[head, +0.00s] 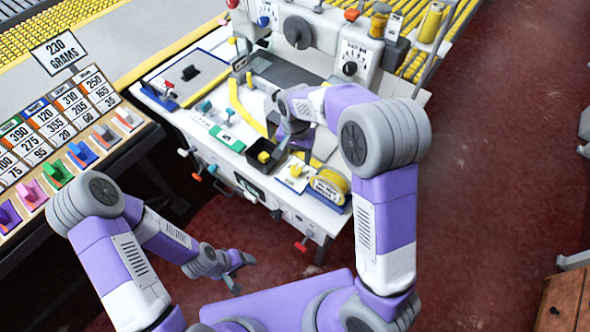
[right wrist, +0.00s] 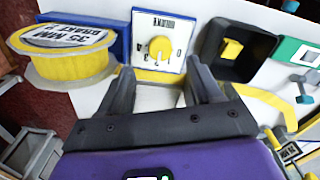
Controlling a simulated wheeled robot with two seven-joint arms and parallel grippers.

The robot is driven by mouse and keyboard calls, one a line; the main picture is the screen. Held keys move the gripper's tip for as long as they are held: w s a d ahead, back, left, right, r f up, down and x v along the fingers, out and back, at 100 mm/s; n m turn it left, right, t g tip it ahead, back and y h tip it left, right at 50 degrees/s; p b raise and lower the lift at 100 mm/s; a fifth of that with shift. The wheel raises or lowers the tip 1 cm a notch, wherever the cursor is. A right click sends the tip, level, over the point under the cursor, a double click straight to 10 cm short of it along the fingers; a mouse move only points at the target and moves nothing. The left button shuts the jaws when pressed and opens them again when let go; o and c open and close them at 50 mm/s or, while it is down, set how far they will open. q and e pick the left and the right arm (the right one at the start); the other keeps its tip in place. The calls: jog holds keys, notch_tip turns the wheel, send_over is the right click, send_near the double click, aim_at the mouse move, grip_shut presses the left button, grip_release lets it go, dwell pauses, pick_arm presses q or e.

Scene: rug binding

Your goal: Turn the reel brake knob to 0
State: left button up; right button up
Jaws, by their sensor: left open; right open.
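The brake knob is a round yellow knob (right wrist: 160,47) on a white dial plate with a blue border (right wrist: 172,72), next to the yellow reel (right wrist: 70,65). In the head view the knob (head: 296,170) and the reel (head: 330,186) sit at the front right of the machine's white bed. My left gripper (head: 238,272) is open and empty, low in front of the bed.
A black bin with a yellow piece (right wrist: 230,50) stands just right of the plate; it also shows in the head view (head: 264,157). Green and teal items (head: 222,134) lie further left. A sample rack (head: 62,140) with a "230 grams" sign stands at the left.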

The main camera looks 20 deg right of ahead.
aim_at(296, 170)
notch_tip(296, 170, down, 7)
jog(key=shift+f+b, duration=0.2)
jog(key=shift+b, duration=0.55)
jog(key=c, duration=1)
jog(key=shift+c, duration=0.2)
